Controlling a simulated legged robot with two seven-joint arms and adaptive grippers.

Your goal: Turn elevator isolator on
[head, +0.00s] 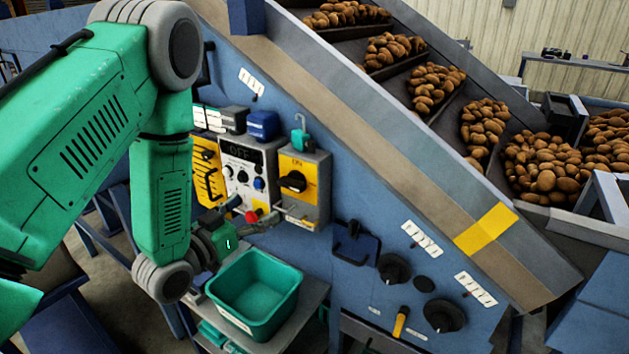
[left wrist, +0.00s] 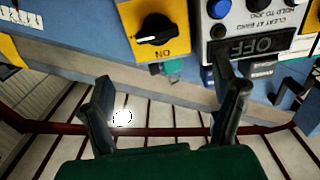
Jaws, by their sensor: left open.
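The elevator isolator (head: 318,197) is a grey box with a yellow face, a black rotary knob (head: 293,181) and an ON label above the knob. In the left wrist view the isolator knob (left wrist: 157,29) appears upside down, its handle lying nearly sideways, with a white mark at its left end, not at ON. My left gripper (head: 257,217) is open and empty, below and left of the knob, apart from it. In the left wrist view the open fingers (left wrist: 166,88) show below the isolator. My right gripper is not in view.
A control box (head: 243,171) with an OFF display and coloured buttons stands left of the isolator. A green bin (head: 254,290) sits below my gripper. A potato conveyor (head: 400,120) slopes behind. Black knobs (head: 394,269) are lower right.

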